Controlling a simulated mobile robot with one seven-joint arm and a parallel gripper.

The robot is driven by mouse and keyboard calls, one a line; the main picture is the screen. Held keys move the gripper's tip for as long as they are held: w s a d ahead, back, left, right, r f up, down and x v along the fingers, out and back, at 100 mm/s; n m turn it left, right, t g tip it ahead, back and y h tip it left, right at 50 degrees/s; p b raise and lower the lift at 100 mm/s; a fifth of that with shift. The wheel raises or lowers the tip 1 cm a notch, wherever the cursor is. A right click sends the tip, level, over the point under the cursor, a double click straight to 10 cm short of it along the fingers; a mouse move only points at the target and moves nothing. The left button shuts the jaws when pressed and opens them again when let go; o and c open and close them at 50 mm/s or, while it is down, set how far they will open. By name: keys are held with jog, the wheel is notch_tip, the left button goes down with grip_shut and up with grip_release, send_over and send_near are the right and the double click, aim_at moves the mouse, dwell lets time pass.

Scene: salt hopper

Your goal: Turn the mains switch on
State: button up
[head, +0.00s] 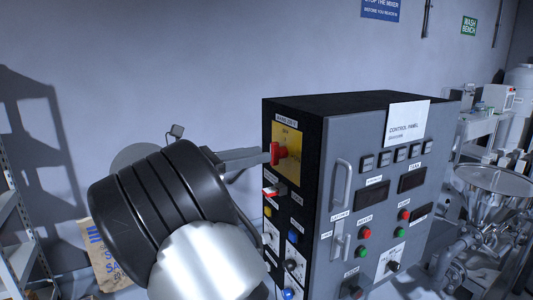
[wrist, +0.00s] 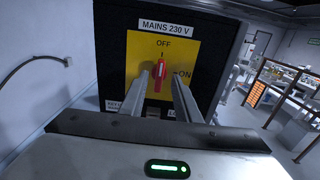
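The mains switch (wrist: 158,76) is a red rotary handle with a white mark on a yellow plate (wrist: 138,56) labelled MAINS 230 V. Its handle stands about upright, towards OFF at the top; ON is printed to its right. The switch also shows in the head view (head: 279,153), on the dark left side of the cabinet. My gripper (wrist: 160,79) is open, its two fingers reaching to either side of the handle. In the head view my gripper (head: 266,158) comes from the left, fingertips at the switch. I cannot tell whether they touch the handle.
The grey control cabinet (head: 338,239) carries several buttons and displays. A red-handled switch (head: 270,191) and coloured buttons sit below the mains switch. A metal hopper (head: 495,182) stands at the right, and a shelf rack (head: 15,235) at the far left. A paper sack (head: 103,262) is behind my arm.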

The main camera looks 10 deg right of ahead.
aim_at(278, 153)
jog(key=x, duration=0.3)
jog(key=shift+w+d, duration=0.1)
jog(key=shift+d, duration=0.15)
grip_shut()
